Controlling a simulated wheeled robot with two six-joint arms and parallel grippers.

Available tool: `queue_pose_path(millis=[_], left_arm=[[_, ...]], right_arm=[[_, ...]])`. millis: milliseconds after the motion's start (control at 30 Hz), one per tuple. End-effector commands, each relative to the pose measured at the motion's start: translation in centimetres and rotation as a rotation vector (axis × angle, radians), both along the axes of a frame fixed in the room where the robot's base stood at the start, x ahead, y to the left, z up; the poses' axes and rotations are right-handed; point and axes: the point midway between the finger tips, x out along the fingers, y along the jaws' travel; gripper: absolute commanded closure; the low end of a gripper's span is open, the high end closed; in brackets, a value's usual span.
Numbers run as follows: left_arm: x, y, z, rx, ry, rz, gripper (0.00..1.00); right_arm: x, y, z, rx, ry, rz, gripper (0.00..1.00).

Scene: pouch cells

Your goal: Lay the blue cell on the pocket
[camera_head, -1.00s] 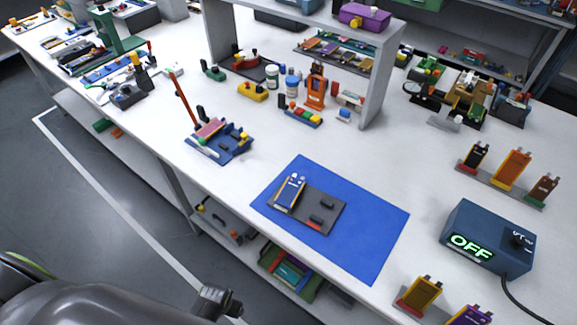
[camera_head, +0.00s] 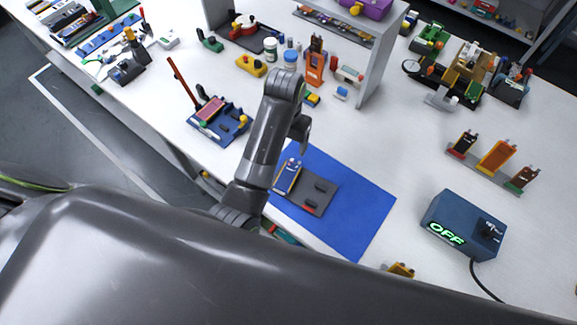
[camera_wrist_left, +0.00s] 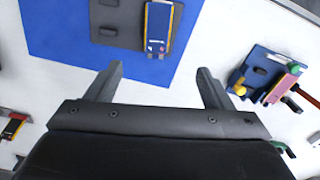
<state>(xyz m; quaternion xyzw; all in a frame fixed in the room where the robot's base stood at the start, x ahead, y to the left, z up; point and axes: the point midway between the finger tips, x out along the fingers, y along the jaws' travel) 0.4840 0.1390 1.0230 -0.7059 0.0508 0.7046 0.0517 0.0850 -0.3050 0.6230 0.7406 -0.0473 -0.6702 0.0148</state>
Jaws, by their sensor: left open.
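The blue cell (camera_head: 288,178), dark blue with yellow edges, lies on the left part of a grey plate (camera_head: 326,189) with dark pads. The plate rests on a blue mat (camera_head: 345,228). I cannot tell whether the cell is seated in a pocket there. My left gripper (camera_head: 303,147) hangs just beyond the plate, apart from the cell. In the left wrist view its two fingers (camera_wrist_left: 160,72) are spread and empty. The cell (camera_wrist_left: 160,28) and grey plate (camera_wrist_left: 119,22) lie ahead of them at the top. My right gripper is not in view.
A blue stand with a pink piece (camera_head: 210,112) stands left of my arm. A blue box reading OFF (camera_head: 462,225) and a rack of upright cells (camera_head: 495,155) are at the right. Bottles and an orange holder (camera_head: 315,66) stand behind. The white table between mat and rack is clear.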

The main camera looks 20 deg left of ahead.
Motion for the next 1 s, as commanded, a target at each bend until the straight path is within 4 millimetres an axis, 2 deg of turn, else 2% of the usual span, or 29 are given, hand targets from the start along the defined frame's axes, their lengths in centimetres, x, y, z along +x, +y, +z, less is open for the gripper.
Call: queue_pose_path(millis=[67,133,567,600,800,1000], left_arm=[[0.1,-0.3,0.3,-0.001,0.006,-0.005,0.25],[0.1,-0.3,-0.3,-0.001,0.008,-0.006,0.25],[0.1,-0.3,-5.2,0.000,0.006,-0.005,0.25],[0.0,-0.2,-5.7,0.001,0.011,-0.005,0.25],[-0.1,-0.2,-9.5,0.001,0.011,-0.005,0.25],[0.0,-0.3,-11.5,0.000,0.008,-0.005,0.25]], right_arm=[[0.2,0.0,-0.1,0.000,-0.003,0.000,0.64],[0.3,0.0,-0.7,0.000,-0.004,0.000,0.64],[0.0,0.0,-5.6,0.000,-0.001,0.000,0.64],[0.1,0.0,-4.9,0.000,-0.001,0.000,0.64],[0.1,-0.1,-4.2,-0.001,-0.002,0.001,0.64],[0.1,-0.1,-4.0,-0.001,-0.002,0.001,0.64]])
